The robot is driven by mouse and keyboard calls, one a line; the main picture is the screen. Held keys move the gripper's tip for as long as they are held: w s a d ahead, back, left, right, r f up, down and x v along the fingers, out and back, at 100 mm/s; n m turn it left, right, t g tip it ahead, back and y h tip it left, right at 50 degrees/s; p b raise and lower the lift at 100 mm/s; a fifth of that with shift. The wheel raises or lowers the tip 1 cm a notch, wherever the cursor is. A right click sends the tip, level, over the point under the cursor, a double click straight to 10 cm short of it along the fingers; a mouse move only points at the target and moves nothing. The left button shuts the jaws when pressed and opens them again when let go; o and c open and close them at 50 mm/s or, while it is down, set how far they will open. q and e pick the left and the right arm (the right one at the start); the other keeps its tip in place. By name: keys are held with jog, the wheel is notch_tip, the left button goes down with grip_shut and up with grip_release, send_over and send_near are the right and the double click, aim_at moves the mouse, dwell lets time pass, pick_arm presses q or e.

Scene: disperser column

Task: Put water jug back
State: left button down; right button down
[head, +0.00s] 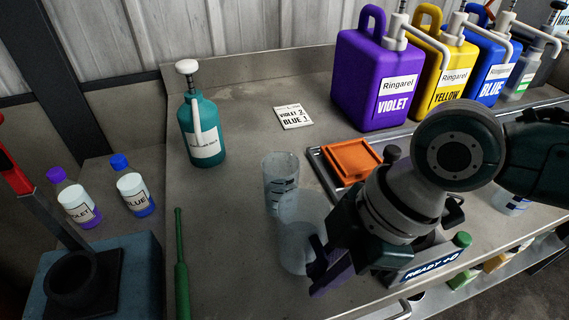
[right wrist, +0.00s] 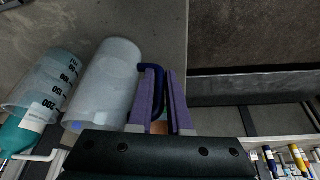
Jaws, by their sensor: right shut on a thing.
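The translucent water jug (head: 298,250) is at the front middle of the bench in the head view, partly hidden by my right arm. In the right wrist view the jug (right wrist: 105,85) lies left of the purple fingers, with its dark blue handle (right wrist: 150,70) at them. My right gripper (head: 322,270) is shut on the jug's handle; it also shows in the right wrist view (right wrist: 162,105). I cannot tell whether the jug touches the bench. A clear measuring beaker (head: 280,178) with dark marks stands just behind the jug. My left gripper is not in view.
A teal pump bottle (head: 203,130) and a note card (head: 294,116) are behind. Violet (head: 380,85), yellow (head: 445,75) and blue canisters (head: 487,73) line the back right. An orange tray (head: 351,158) is near my arm. A green rod (head: 181,265) lies left. Bare bench surrounds the card.

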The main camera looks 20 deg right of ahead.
jog(key=c, duration=0.8)
grip_release()
jog(key=shift+c, duration=0.2)
jog(key=shift+d+r, duration=0.1)
jog(key=shift+r, duration=0.2)
jog(key=w+p+v, duration=0.1)
jog(key=v, duration=1)
jog(key=s+a+m+t, duration=0.2)
jog(key=s+a+m, duration=0.3)
jog(key=a, duration=0.1)
jog(key=s+d+f+m+h, duration=0.2)
jog(key=s+d+m+h, duration=0.2)
jog(key=d+m, duration=0.5)
jog(key=s, duration=0.2)
jog(key=shift+s+d+t, duration=0.2)
jog(key=shift+s+t, duration=0.15)
jog(key=shift+t, duration=0.05)
